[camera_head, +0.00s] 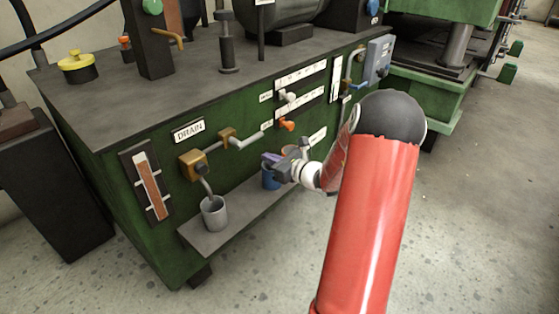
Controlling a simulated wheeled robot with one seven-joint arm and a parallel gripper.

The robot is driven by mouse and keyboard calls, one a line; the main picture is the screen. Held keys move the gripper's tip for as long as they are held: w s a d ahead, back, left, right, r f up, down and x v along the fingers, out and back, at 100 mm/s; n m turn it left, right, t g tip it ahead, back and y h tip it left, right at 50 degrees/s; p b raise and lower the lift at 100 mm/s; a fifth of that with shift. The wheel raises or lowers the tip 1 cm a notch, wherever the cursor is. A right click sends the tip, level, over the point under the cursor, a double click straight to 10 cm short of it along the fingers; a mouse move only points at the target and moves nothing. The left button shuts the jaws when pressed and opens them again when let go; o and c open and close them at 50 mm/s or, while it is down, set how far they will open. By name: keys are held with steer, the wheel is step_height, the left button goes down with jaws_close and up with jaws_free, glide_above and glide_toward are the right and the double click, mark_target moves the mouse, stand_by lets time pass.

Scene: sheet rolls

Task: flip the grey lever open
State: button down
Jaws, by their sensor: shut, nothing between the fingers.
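A light grey lever (245,141) sticks out to the right from a small brass valve body (228,136) on the front of the green machine, right of the DRAIN label. It lies roughly level, tipped slightly up at its right end. My gripper (272,164) is shut and empty, below and to the right of the lever and apart from it. The gripper is small in the picture. My red arm reaches in from the lower right and hides part of the machine's front.
A brass tap (193,165) left of the lever hangs its spout over a grey cup (214,212) on a ledge (210,240). An orange handle (287,125) and a pale knob (288,97) are higher right. Open floor lies right.

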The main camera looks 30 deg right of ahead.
steer(key=w+r, duration=0.1)
steer(key=w+a+r+p, duration=0.1)
steer(key=w+r, duration=0.1)
steer(key=shift+r, duration=0.2)
steer(key=shift+d, duration=0.1)
stand_by(0.5)
